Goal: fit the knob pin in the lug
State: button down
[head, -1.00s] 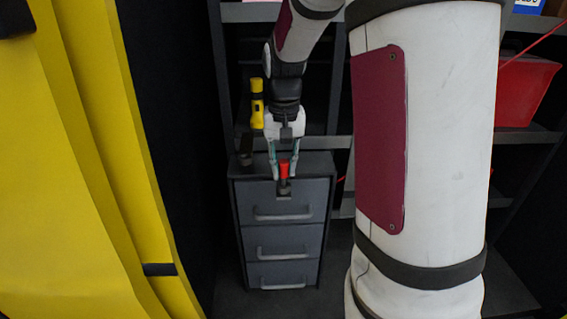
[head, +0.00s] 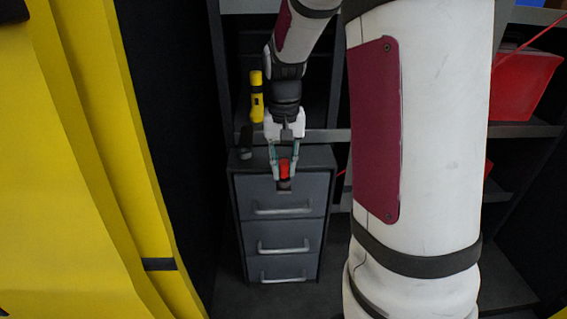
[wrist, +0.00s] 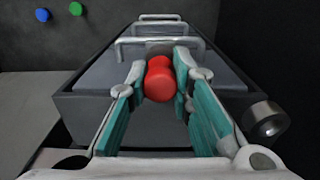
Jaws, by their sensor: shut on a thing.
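A red knob pin (head: 284,167) is held upright between the fingertips of my gripper (head: 284,176), at the front edge of a grey drawer cabinet. The wrist view shows the rounded red knob (wrist: 159,80) between the teal fingers, a fingertip of my gripper (wrist: 160,70) on each side. The dark lug (head: 285,185) shows directly below the knob at the top of the upper drawer front. The pin's lower end is hidden, so I cannot tell whether it is in the lug. In the wrist view the knob and fingers hide the lug.
The cabinet (head: 240,190) has three drawers with bar handles (head: 283,210). A dark cylinder (head: 246,141) stands on its top at the left. A yellow torch-like object (head: 256,97) is behind it. Yellow panels (head: 70,170) stand left; shelving with a red bin (head: 520,85) is right.

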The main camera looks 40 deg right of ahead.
jog(key=shift+f, duration=0.45)
jog(key=c, duration=1.3)
grip_release()
jog(key=shift+c, duration=0.2)
notch_tip(320, 180, up, 12)
jog(key=s+a+r+n+t, duration=0.1)
jog(key=s+a+n+t, duration=0.4)
jog(key=s+a, duration=1)
jog(key=shift+s+a+n+t+b, duration=0.3)
jog(key=shift+s+a+n+b, duration=0.25)
jog(key=shift+n, duration=0.35)
